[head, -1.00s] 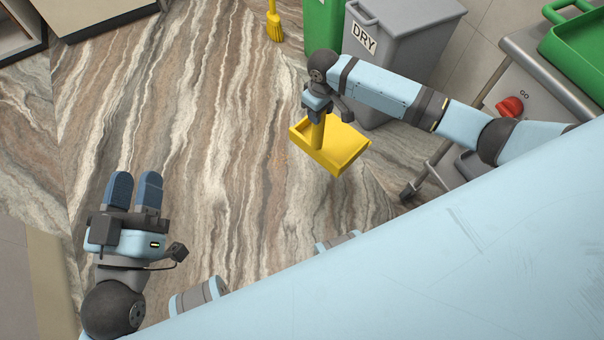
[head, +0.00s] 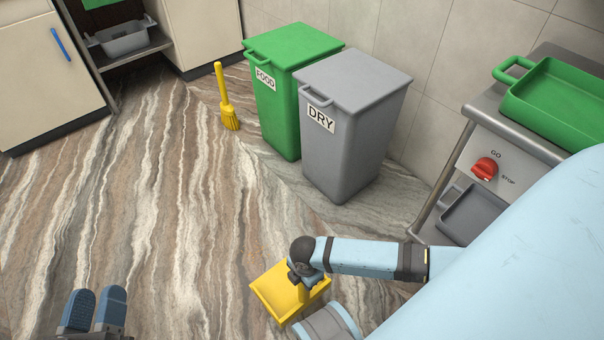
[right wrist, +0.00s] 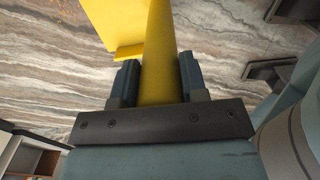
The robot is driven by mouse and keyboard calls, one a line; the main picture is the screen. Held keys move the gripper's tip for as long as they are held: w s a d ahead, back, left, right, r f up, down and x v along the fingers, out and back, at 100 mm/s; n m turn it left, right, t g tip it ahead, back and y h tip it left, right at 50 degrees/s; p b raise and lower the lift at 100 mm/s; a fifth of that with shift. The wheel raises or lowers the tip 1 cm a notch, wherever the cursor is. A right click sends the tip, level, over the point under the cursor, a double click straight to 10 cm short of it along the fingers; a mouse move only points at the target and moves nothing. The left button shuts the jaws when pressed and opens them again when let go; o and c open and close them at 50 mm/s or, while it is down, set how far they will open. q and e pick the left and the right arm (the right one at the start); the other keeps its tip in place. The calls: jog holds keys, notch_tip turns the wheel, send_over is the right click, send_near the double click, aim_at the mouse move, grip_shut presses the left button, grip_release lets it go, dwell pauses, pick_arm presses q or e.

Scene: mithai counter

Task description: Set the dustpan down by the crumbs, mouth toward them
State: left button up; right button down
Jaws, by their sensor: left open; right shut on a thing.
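The yellow dustpan (head: 271,294) is at the bottom centre of the head view. My right gripper (head: 303,281) is shut on its handle, partly hidden by my own arm. In the right wrist view, the yellow handle (right wrist: 159,60) runs between the two fingers of the right gripper (right wrist: 158,80), and part of the pan (right wrist: 112,22) shows beyond. I cannot tell how high the pan is above the floor. My left gripper (head: 96,306) is open and empty at the bottom left, over the floor.
A green FOOD bin (head: 283,110) and a grey DRY bin (head: 350,140) stand at the back. A yellow brush (head: 226,100) stands beside the green bin. A steel cart (head: 460,150) with a green tray (head: 560,105) is at right. The marbled floor (head: 150,200) at centre left is clear.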

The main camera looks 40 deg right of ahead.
aim_at(304, 292)
notch_tip(304, 292, down, 8)
jog(key=b, duration=0.3)
notch_tip(304, 292, down, 4)
jog(key=b, duration=0.2)
jog(key=shift+f+b, duration=0.2)
jog(key=shift+b, duration=0.1)
jog(key=shift+f, duration=0.15)
jog(key=c, duration=0.8)
grip_release()
pick_arm(q)
notch_tip(304, 292, down, 6)
jog(key=w+m+g, duration=0.1)
jog(key=m, duration=0.1)
jog(key=shift+a+g, duration=0.2)
jog(key=shift+g, duration=0.1)
pick_arm(e)
jog(key=shift+o, duration=0.7)
pick_arm(q)
jog(key=shift+f, duration=0.1)
